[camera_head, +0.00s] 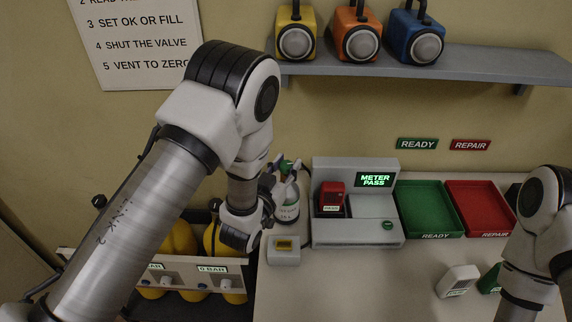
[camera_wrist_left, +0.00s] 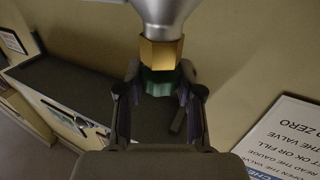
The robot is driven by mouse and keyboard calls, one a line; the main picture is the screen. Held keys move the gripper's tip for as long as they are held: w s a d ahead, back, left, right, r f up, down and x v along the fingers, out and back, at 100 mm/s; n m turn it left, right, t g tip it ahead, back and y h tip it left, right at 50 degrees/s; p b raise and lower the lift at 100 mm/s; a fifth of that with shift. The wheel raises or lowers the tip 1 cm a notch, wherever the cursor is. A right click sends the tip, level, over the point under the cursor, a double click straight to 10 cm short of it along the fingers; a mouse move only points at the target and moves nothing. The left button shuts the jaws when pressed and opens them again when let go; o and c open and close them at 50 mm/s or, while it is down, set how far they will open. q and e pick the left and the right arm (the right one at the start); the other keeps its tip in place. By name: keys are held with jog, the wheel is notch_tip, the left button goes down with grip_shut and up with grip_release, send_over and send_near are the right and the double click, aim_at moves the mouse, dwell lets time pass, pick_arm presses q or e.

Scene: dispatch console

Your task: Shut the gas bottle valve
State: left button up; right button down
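The gas bottle (camera_head: 287,212) is a small pale bottle with a label and a green top (camera_head: 286,165). It stands beside the meter and is partly hidden by my left arm. My left gripper (camera_head: 284,172) is at the bottle's top. In the left wrist view, a green valve knob (camera_wrist_left: 158,84) under a brass hex fitting (camera_wrist_left: 161,53) and a grey body lies between the fingertips of this gripper (camera_wrist_left: 160,78). The fingers stand apart on both sides of the knob; contact is not clear. My right gripper is out of view.
The meter (camera_head: 330,232) shows METER PASS and holds a red device (camera_head: 331,196). A green READY tray (camera_head: 402,222) and red REPAIR tray (camera_head: 487,233) lie to its right. A small grey box (camera_head: 284,258) stands in front of the bottle. Yellow cylinders (camera_head: 180,240) stand at left.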

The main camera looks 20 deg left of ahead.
pick_arm(q)
jog(key=shift+c, duration=0.4)
